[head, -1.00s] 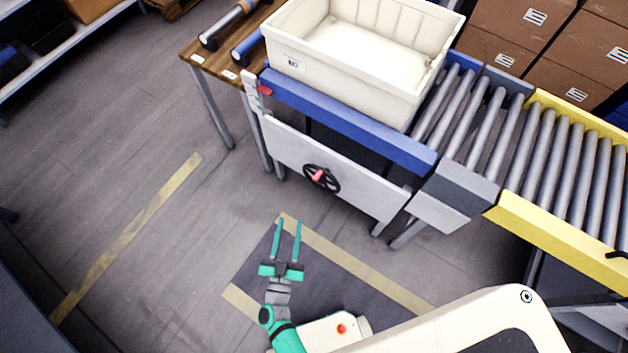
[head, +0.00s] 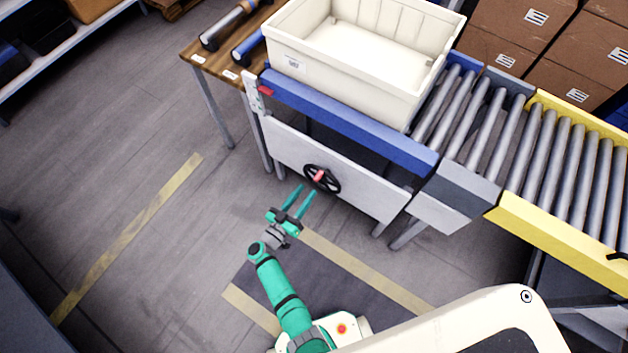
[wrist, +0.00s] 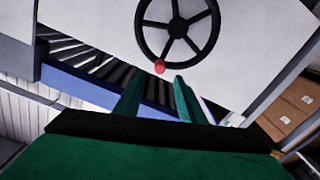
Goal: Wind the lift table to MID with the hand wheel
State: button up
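The black spoked hand wheel (head: 322,179) with a red knob sits on the white front panel of the blue lift table (head: 340,122). In the wrist view the hand wheel (wrist: 178,28) is at the top, its red knob (wrist: 160,66) at the rim. A red marker (head: 265,91) shows at the scale post (head: 254,95) on the table's left end; its labels are too small to read. My gripper (head: 306,191) is open and empty, its fingers pointing at the wheel and just short of it. In the wrist view the knob lies beyond the fingertips.
A cream tote (head: 350,95) stands on the lift table. A roller conveyor with a yellow side rail (head: 560,243) adjoins at right. A wooden bench (head: 205,52) with rollers on it is at left. The floor left of my arm is clear.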

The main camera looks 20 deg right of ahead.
aim_at(315, 181)
jog(key=x, duration=0.6)
jog(key=shift+w+d, duration=0.2)
jog(key=shift+d, duration=0.1)
jog(key=shift+c, duration=0.6)
grip_shut()
